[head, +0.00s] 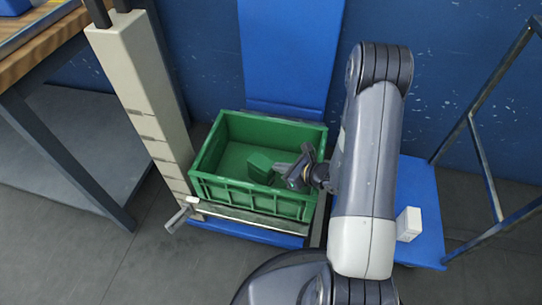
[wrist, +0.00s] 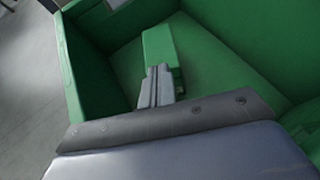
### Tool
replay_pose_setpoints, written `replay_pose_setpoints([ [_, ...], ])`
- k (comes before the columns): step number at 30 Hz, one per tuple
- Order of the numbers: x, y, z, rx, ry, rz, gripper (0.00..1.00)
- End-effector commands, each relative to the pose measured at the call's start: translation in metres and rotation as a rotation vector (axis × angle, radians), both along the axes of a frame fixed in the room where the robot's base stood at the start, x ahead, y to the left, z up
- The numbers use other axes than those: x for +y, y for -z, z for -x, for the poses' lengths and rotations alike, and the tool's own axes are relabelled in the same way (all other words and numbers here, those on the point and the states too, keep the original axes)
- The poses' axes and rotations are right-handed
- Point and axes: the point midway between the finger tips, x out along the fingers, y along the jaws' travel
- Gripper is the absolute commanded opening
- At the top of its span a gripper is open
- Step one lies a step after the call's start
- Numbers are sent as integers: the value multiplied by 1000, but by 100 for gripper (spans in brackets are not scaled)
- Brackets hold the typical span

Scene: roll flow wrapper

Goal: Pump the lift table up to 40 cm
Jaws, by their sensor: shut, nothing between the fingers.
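A low blue platform (head: 245,232), which seems to be the lift table, sits near the floor under a green crate (head: 250,197). A pale bar with a grey lever end (head: 178,219) sticks out at its front left; it may be the pump pedal. My gripper (head: 279,168) is shut and empty, reaching over the crate's right side. A green block (head: 260,163) lies in the crate just beyond the fingertips. In the wrist view, the closed fingers (wrist: 156,85) overlap the block (wrist: 161,45); I cannot tell whether they touch. No height marking is readable.
A beige column (head: 145,95) stands left of the crate, beside a wooden-topped bench (head: 38,57). A blue panel (head: 290,55) rises behind. Right of my arm is another blue platform (head: 420,185) with a white box (head: 408,224) and a dark frame (head: 485,165). Floor is clear at front left.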

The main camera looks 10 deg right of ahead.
Motion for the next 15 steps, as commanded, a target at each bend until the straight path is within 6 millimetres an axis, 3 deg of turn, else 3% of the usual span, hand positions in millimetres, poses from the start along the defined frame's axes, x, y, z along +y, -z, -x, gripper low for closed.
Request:
replay_pose_setpoints([
  [8, 2, -7, -1, -15, -19, 14, 0],
  [11, 7, -26, -3, -59, -77, 57, 0],
  [15, 19, -74, -9, -192, -240, 180, 0],
])
